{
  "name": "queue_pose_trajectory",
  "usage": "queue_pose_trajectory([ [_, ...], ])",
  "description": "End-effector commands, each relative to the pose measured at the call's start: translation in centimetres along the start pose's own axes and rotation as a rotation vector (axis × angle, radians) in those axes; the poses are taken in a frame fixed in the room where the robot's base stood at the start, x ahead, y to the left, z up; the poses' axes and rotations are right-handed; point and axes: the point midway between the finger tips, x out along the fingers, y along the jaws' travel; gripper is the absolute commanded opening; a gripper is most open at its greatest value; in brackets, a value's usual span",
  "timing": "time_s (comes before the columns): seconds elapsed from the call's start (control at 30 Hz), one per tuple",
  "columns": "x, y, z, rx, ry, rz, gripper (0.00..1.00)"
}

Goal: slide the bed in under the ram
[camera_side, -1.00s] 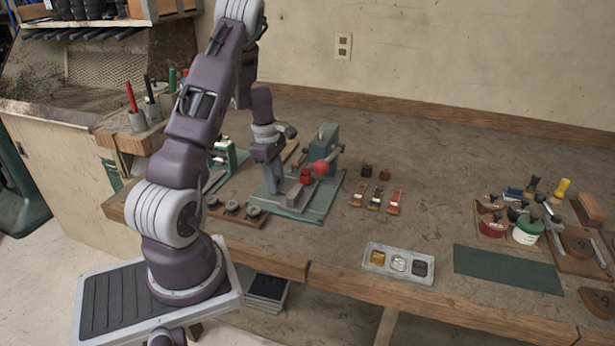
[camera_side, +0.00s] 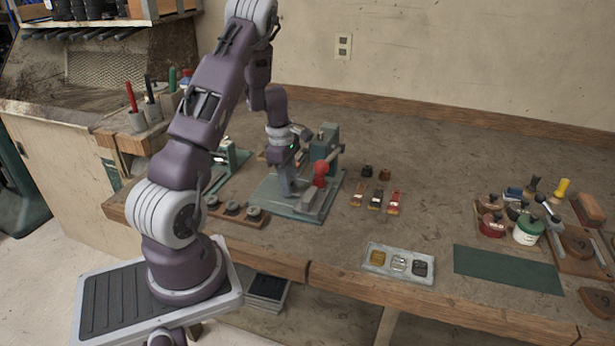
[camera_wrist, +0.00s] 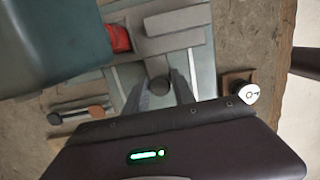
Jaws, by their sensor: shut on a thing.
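The stitcher stands on a green base plate (camera_side: 275,206), with a green upright and ram head (camera_side: 328,140) at its back and a red ball (camera_side: 321,168) at its side. The grey bed (camera_side: 318,202) lies low on the plate, and a red piece (camera_side: 319,182) shows just under the ball. In the wrist view the bed (camera_wrist: 175,22) is a grey block with a dark round knob (camera_wrist: 158,88) at its near end. My gripper (camera_side: 289,194) points down at this end; its fingers (camera_wrist: 160,92) are shut on the knob. The ram's tip is hidden.
A wooden rack with several dark round pieces (camera_side: 232,212) lies left of the plate. Several small coloured items (camera_side: 376,200) lie to its right. A grey three-part tray (camera_side: 398,263) and a green mat (camera_side: 507,269) are farther right.

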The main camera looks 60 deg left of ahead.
Motion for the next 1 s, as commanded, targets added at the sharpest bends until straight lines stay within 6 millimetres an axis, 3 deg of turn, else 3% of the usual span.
queue_pose_trajectory([
  [0.03, 0.0, 0.0, 0.1, 0.001, -0.002, 0.001, 0.08],
  [0.07, 0.0, 0.0, 0.1, 0.001, -0.002, 0.001, 0.33],
  [0.13, 0.0, 0.0, 0.1, 0.001, -0.001, 0.001, 0.44],
  [0.47, -0.4, 0.1, 0.0, 0.0, 0.0, 0.002, 0.44],
  [1.0, -5.8, 0.1, 0.7, 0.002, 0.0, 0.002, 0.44],
])
